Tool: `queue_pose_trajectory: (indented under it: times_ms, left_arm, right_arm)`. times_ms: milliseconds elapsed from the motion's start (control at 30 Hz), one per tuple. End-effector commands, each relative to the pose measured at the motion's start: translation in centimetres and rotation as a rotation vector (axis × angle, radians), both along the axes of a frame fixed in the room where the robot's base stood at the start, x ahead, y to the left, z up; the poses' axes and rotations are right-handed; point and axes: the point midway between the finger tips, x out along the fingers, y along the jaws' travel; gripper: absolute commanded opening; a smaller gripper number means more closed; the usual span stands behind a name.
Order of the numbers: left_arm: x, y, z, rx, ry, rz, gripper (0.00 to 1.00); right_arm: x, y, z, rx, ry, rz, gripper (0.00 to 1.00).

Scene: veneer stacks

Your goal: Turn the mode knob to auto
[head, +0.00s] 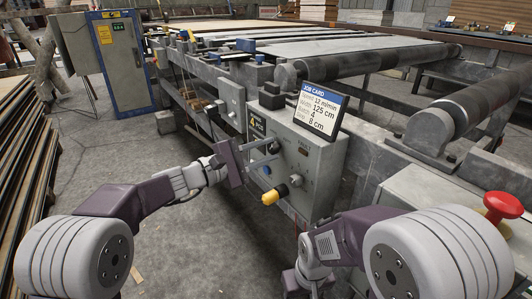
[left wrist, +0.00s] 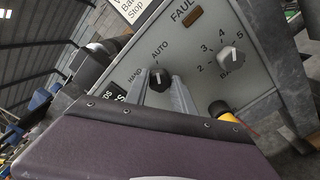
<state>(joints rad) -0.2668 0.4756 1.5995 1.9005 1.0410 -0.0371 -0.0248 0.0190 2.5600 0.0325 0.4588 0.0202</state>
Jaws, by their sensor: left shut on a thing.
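The mode knob (left wrist: 159,78) is a small black knob on the grey control panel (head: 318,187). HAND is printed to its left and AUTO to its upper right. My left gripper (left wrist: 162,90) has one finger on each side of the knob and is shut on it. I cannot clearly read where its pointer stands. In the head view my left gripper (head: 268,155) reaches the panel face from the left, and its fingers largely cover the knob. My right wrist (head: 315,248) is low in front of the panel; its fingertips are not visible.
A numbered selector knob (left wrist: 232,58) sits right of the mode knob. A yellow and black handle (head: 275,193) sticks out below my left gripper. A job card (head: 319,110) stands on the panel top. A red mushroom button (head: 503,205) is at right. Rollers lie behind.

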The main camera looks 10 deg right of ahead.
Motion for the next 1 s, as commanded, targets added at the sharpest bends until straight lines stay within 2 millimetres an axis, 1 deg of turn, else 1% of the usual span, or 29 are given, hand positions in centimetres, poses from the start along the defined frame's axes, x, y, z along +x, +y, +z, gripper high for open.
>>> queue_pose_trajectory:
  times_ms: [233, 267, 300, 333, 600, 667, 767, 900, 1000]
  left_arm:
    - [0.0, 0.0, -0.2, 0.005, 0.001, 0.000, 0.00]
    - [0.0, 0.0, -0.2, 0.005, 0.001, 0.000, 0.36]
    - [0.0, 0.0, -0.2, 0.004, 0.002, 0.000, 0.47]
    - [0.0, 0.0, -0.2, 0.004, 0.002, 0.000, 0.52]
    - [0.0, 0.0, -0.1, 0.002, 0.001, -0.001, 0.52]
    - [-0.1, 0.3, 0.1, 0.001, 0.000, 0.000, 0.52]
    - [-0.6, 1.8, 0.4, 0.001, 0.003, 0.003, 0.52]
    - [-1.7, 4.9, 0.5, 0.002, 0.003, 0.005, 0.52]
    - [-2.4, 6.8, 0.4, 0.001, 0.004, 0.004, 0.52]
  right_arm:
    - [0.0, 0.0, 0.0, 0.000, 0.000, 0.000, 0.52]
    - [0.0, 0.0, 0.0, 0.000, 0.000, 0.000, 0.52]
    - [0.0, 0.0, 0.0, 0.000, 0.000, 0.000, 0.52]
    - [0.0, 0.0, 0.0, 0.000, 0.000, 0.000, 0.52]
    - [0.0, 0.0, 0.0, 0.000, 0.000, 0.000, 0.52]
    - [0.0, 0.0, 0.2, 0.000, 0.000, 0.000, 0.52]
    - [0.0, 0.0, 1.1, 0.000, 0.000, 0.000, 0.52]
    - [0.0, 0.0, 2.7, 0.000, 0.000, 0.000, 0.52]
    - [0.0, 0.0, 3.4, 0.000, 0.000, 0.000, 0.52]
